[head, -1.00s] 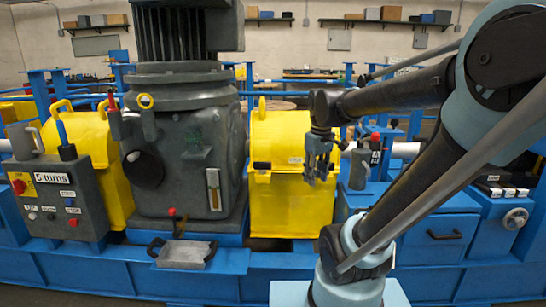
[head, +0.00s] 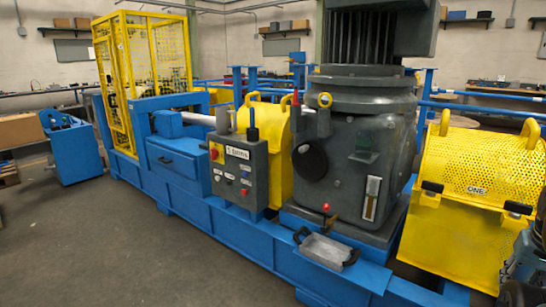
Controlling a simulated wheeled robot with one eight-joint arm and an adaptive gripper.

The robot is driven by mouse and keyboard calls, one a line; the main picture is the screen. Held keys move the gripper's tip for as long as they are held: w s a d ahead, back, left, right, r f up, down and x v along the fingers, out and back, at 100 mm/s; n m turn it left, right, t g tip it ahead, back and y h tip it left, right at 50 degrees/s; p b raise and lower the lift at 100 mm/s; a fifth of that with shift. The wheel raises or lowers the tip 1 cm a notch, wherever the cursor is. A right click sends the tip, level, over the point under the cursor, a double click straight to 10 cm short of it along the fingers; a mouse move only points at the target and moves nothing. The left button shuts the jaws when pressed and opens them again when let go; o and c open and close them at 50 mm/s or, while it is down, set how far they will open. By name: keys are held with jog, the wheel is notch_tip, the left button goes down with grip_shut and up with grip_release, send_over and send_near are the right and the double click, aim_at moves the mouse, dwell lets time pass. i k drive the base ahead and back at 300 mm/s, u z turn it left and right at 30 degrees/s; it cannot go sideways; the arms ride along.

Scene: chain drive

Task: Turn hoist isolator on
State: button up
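I cannot identify a hoist isolator by its label in the head view. A grey control box (head: 239,171) stands on the blue frame left of the big dark gearbox. It has a red button on a yellow plate (head: 215,152), a white label, several small controls and an upright blue-handled lever (head: 252,119) on top. The label is too small to read surely now. Part of my gripper (head: 524,258) shows dark at the lower right edge, in front of the right yellow guard. It is cut off, so its fingers' opening is unclear. It is well apart from the control box.
The dark gearbox (head: 345,160) stands mid-frame with a red-knobbed lever (head: 326,209) and a metal tray (head: 325,250) at its foot. A yellow mesh cage (head: 128,75) is at the far left end. A blue cart (head: 72,148) stands left. The floor in front is clear.

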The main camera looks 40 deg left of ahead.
aim_at(214, 152)
jog(key=k, duration=0.5)
jog(key=u, duration=2.4)
jog(key=i, duration=1.8)
jog(key=z, duration=0.85)
